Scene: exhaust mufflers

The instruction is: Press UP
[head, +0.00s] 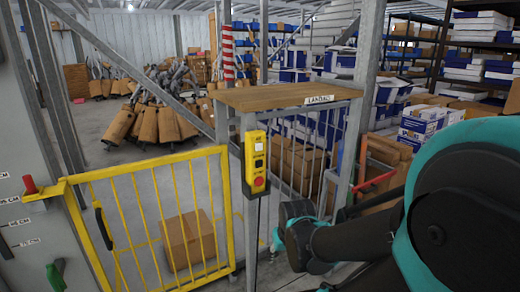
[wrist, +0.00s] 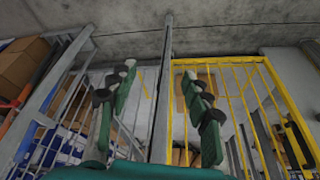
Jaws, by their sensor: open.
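A yellow control box (head: 256,162) with a column of buttons hangs on the grey post below the wooden shelf, in the middle of the head view. Dark and light buttons or labels sit in its upper part and a red button (head: 258,182) at the bottom. The lettering is too small to read, so I cannot tell which button is UP. My gripper (wrist: 158,76) is open and empty in the wrist view, its two green fingers well apart. In the head view my arm is right of and below the box, apart from it. I cannot make out the box in the wrist view.
A yellow gate (head: 150,220) stands left of the post, with a cardboard box (head: 187,242) behind it. The wooden shelf (head: 285,97) juts out above the control box. A grey post (wrist: 163,90) runs between my fingers' directions in the wrist view. A green lever (head: 56,276) is at lower left.

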